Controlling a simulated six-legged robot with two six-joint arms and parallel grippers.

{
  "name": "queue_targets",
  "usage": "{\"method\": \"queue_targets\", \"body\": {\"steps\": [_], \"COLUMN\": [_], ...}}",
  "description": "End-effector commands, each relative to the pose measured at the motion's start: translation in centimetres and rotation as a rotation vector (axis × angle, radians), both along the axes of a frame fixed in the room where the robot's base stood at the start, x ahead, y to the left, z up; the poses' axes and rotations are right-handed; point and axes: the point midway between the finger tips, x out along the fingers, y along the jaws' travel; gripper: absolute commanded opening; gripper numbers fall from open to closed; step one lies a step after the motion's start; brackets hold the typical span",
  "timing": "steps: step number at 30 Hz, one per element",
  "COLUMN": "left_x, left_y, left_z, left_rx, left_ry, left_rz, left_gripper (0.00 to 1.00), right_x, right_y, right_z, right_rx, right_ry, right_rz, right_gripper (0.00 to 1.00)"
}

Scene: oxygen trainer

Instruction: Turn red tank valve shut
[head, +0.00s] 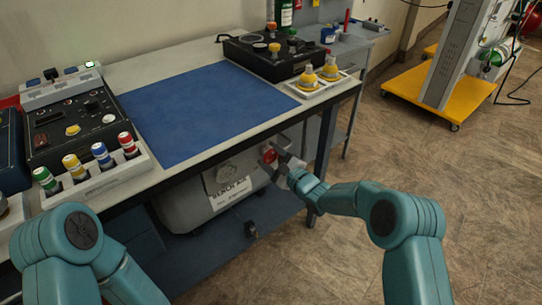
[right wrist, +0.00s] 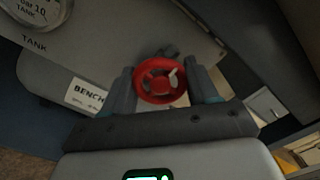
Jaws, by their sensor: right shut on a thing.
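The red tank valve (head: 269,155) is a small round handwheel at the right end of the grey tank (head: 196,207) under the bench. In the right wrist view the red valve (right wrist: 159,84) shows its spokes and a pale mark on its upper right part. My right gripper (head: 280,161) reaches it from the right, below the bench edge. In the wrist view the fingers of my right gripper (right wrist: 163,90) stand on either side of the wheel, shut on it. My left arm shows at lower left, but its gripper is out of view.
A "TANK" gauge (right wrist: 42,8) sits at the wrist view's upper left. The bench edge and a dark bench leg (head: 324,150) are close to my right gripper. A blue mat (head: 205,110) lies on the bench top.

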Motion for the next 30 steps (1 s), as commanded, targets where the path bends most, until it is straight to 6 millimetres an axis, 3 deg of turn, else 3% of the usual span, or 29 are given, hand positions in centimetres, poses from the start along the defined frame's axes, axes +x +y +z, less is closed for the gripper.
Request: {"method": "queue_targets", "body": {"steps": [18,19,21,30], "left_x": [0.0,0.0,0.0,0.0], "left_y": [0.0,0.0,0.0,0.0], "left_z": [0.08,0.08,0.08,0.11], "left_rx": [0.0,0.0,0.0,0.0], "left_ry": [0.0,0.0,0.0,0.0], "left_rz": [0.0,0.0,0.0,0.0], "left_gripper": [0.6,0.6,0.6,0.6], "right_x": [-0.25,-0.25,-0.22,-0.13], "right_y": [0.38,0.38,0.34,0.07], "right_z": [-0.34,-0.34,-0.31,-0.07], "right_rx": [0.032,0.033,0.033,0.033], "right_ry": [0.032,0.032,0.032,0.026], "right_rz": [0.008,0.009,0.008,0.003], "right_gripper": [0.28,0.62,0.83,0.83]}}
